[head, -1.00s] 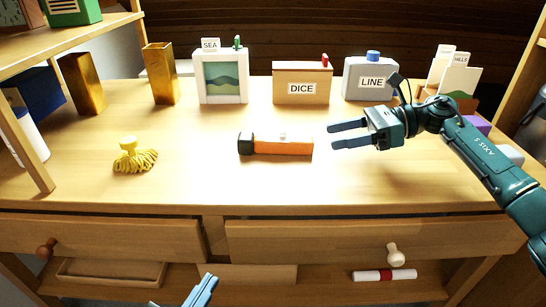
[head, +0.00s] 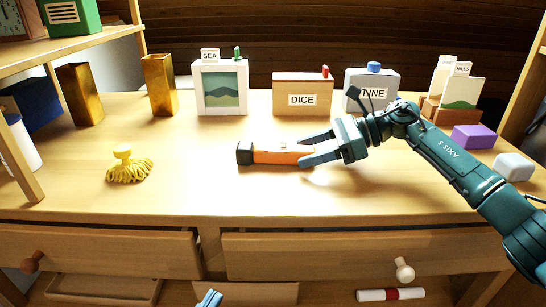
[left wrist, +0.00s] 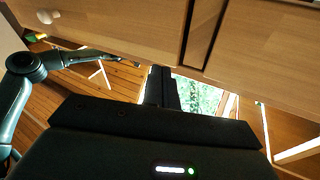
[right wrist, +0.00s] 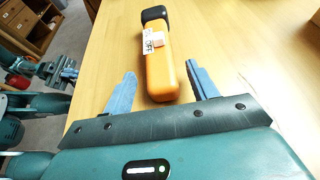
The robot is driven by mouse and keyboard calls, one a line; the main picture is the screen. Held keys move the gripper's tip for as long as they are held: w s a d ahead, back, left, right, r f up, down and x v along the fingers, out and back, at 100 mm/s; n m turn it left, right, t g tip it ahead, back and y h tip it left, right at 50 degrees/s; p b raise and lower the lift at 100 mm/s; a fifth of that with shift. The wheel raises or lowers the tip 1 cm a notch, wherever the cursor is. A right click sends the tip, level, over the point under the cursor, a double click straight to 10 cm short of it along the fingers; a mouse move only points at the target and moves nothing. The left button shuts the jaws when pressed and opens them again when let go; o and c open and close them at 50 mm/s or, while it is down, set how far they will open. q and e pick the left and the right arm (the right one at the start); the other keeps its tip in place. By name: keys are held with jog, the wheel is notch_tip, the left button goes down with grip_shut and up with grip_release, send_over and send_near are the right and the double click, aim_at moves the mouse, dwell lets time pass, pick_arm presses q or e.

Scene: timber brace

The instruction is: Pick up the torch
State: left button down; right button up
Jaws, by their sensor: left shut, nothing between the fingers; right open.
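The torch (head: 270,153) is orange with a black head and lies on its side on the desk top, its head to the left. In the right wrist view the torch (right wrist: 158,70) shows a white label reading "OFF" and its plain end lies between the finger lines. My right gripper (head: 301,152) is open, its fingers on either side of the torch's right end; whether they touch it I cannot tell. It also shows in the right wrist view (right wrist: 160,88). My left gripper (head: 209,299) is shut and empty, low in front of the drawers; its fingers also show in the left wrist view (left wrist: 162,88).
A yellow tasselled thing (head: 128,166) lies left of the torch. Boxes marked SEA (head: 222,88), DICE (head: 303,94) and LINE (head: 371,80) stand behind. A purple block (head: 473,137) is at right. Desk around the torch is clear.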

jog(key=shift+x, duration=1.2)
pick_arm(q)
jog(key=shift+w+d+r, duration=0.1)
jog(key=shift+r, duration=0.1)
pick_arm(e)
jog(key=shift+w+a, duration=0.1)
jog(key=shift+a, duration=0.05)
jog(key=shift+c, duration=0.5)
jog(key=c, duration=1.1)
jog(key=shift+r, duration=0.5)
jog(key=shift+c, duration=0.2)
notch_tip(320, 180, up, 8)
jog(key=shift+f+p, duration=0.1)
jog(key=shift+p, duration=0.95)
jog(key=shift+r, duration=0.65)
pick_arm(q)
jog(key=shift+a+f+y, duration=0.15)
jog(key=shift+a+y, duration=0.25)
jog(key=shift+y, duration=0.1)
pick_arm(e)
jog(key=shift+f, duration=0.15)
